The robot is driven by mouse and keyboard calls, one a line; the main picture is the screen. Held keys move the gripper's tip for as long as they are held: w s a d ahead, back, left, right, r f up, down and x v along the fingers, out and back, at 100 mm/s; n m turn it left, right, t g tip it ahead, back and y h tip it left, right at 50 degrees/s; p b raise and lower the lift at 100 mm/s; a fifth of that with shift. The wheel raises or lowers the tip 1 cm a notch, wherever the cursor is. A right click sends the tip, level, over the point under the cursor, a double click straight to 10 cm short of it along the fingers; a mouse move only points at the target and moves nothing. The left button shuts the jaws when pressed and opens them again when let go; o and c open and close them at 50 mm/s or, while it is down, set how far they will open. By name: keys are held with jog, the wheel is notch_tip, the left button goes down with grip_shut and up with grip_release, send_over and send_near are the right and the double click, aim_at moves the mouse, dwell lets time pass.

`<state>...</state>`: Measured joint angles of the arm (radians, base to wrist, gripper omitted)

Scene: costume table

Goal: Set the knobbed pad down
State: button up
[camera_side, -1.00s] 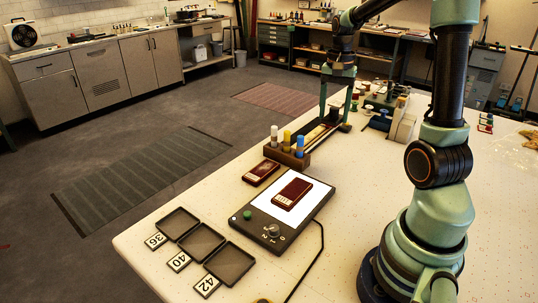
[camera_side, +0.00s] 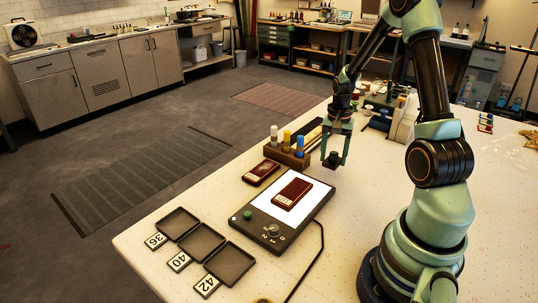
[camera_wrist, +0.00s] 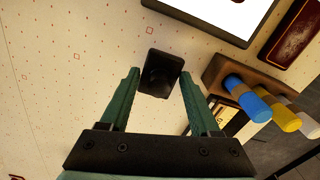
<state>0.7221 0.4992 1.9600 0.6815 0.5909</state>
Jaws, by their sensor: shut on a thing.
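The knobbed pad (camera_side: 332,162) is a small black block with a round knob. My gripper (camera_side: 335,158) is shut on it, over the white table to the right of the marker block. In the wrist view the pad (camera_wrist: 160,74) sits between the tips of my two green fingers (camera_wrist: 160,88), its dark face and round knob showing. I cannot tell whether its underside touches the table or hangs just above it.
A lit panel (camera_side: 318,195) with a dark red case (camera_side: 292,193) lies in front. A wooden block of markers (camera_side: 287,155) stands close to the left. Several small trays (camera_side: 202,242) lie front left. Bare table lies to the right of the panel.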

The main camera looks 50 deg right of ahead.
aim_at(333, 160)
jog(key=shift+f, duration=1.9)
jog(key=o, duration=1.3)
jog(key=shift+f, duration=0.15)
notch_tip(333, 160, up, 12)
jog(key=shift+r, duration=0.1)
jog(key=a+r+n+t, duration=0.2)
jog(key=a+r+n, duration=0.2)
jog(key=a, duration=0.4)
jog(key=a+r+n+t, duration=0.1)
jog(key=a+r+n, duration=0.3)
jog(key=a, duration=0.5)
jog(key=s+a+r+n+t, duration=0.1)
jog(key=a+r+n+t, duration=0.1)
jog(key=a+r+n, duration=0.2)
jog(key=shift+a+r+n+t, duration=0.15)
jog(key=shift+a+n, duration=0.6)
jog(key=shift+a, duration=0.55)
jog(key=shift+a+n+t, duration=0.15)
jog(key=shift+a+n, duration=0.6)
jog(key=shift+a, duration=0.5)
